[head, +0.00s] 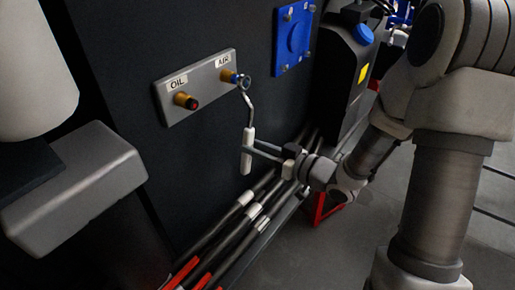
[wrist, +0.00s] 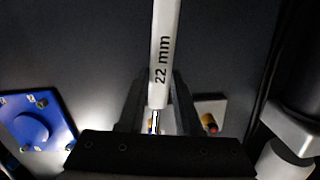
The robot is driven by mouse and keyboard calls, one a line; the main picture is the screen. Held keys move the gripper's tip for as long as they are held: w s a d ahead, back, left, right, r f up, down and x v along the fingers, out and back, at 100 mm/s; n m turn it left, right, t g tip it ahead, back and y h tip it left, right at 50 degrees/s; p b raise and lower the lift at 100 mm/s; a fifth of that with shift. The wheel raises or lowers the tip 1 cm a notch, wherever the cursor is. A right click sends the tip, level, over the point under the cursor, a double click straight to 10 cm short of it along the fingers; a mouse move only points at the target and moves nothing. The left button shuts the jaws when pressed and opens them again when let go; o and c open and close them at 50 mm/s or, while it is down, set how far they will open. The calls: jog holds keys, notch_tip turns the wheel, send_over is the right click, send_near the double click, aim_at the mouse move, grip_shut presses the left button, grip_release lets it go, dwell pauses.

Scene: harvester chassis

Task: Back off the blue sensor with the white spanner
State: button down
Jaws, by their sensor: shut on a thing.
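The white spanner (head: 247,158) hangs with its handle down, and its bent metal shaft rises to a ring (head: 245,82). The ring is at the outer end of the blue sensor (head: 233,77), under the AIR label; I cannot tell whether it is fully around it. My gripper (head: 249,146) is shut on the white handle below the sensor plate. In the wrist view the handle (wrist: 164,50) reads "22 mm" between my fingers (wrist: 157,98). The sensor's joint with the ring is mostly hidden there by the handle and gripper.
A second sensor (head: 185,100), with a red-dark end, sits under the OIL label on the same grey plate (head: 207,88). A blue cover plate (head: 294,38) is at upper right. Pipes (head: 240,215) run below my gripper. A grey block (head: 75,185) juts out at left.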

jog(key=shift+w+a, duration=0.15)
jog(key=shift+a, duration=0.05)
jog(key=shift+x, duration=0.8)
jog(key=shift+r, duration=0.1)
jog(key=shift+w, duration=0.15)
jog(key=shift+w+d+n+b, duration=0.5)
jog(key=shift+w+n+b, duration=0.1)
jog(key=shift+w+b, duration=0.05)
jog(key=shift+w+d+n+b, duration=0.5)
jog(key=shift+w+n+b, duration=0.1)
jog(key=shift+w+b, duration=0.05)
jog(key=w+d+n+b, duration=0.2)
jog(key=shift+w+r+t+h, duration=0.25)
jog(key=shift+w+t+h, duration=0.05)
jog(key=shift+w, duration=0.1)
